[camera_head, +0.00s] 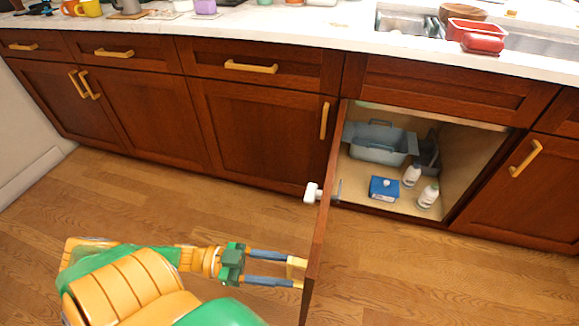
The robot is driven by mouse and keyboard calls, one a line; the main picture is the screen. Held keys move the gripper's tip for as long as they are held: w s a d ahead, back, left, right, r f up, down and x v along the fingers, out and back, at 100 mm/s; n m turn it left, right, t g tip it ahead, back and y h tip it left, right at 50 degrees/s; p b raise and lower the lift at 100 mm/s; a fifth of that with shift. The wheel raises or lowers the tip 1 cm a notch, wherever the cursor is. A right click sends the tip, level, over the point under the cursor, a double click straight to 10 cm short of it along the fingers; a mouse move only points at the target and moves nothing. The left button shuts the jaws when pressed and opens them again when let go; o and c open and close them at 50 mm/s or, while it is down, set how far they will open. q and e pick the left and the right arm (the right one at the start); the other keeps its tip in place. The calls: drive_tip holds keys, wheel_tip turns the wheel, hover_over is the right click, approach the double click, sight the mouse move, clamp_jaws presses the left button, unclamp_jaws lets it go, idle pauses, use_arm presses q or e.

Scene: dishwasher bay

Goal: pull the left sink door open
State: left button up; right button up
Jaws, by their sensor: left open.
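The left sink door (318,235) is dark red wood and stands swung far out from the cabinet, seen almost edge-on. Its pale gold handle (297,264) shows on the door's left face near the free edge. My left gripper (290,270) reaches in from the left with two blue-grey fingers spread apart. The fingertips are at the handle, one on its far side and one on its near side. I cannot tell whether they touch it. My right gripper is not in view.
The open cabinet (478,165) holds a grey-blue tub (380,144), a blue box (384,189) and two white bottles (412,175). A white piece (311,193) sticks out at the door. The counter (270,35) carries cups and a red container (476,32). The wooden floor (420,280) right of the door is clear.

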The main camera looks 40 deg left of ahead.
use_arm(q)
drive_tip(key=v, duration=0.5)
drive_tip(key=shift+a+b, duration=0.1)
drive_tip(key=shift+b, duration=0.2)
drive_tip(key=shift+s, duration=0.1)
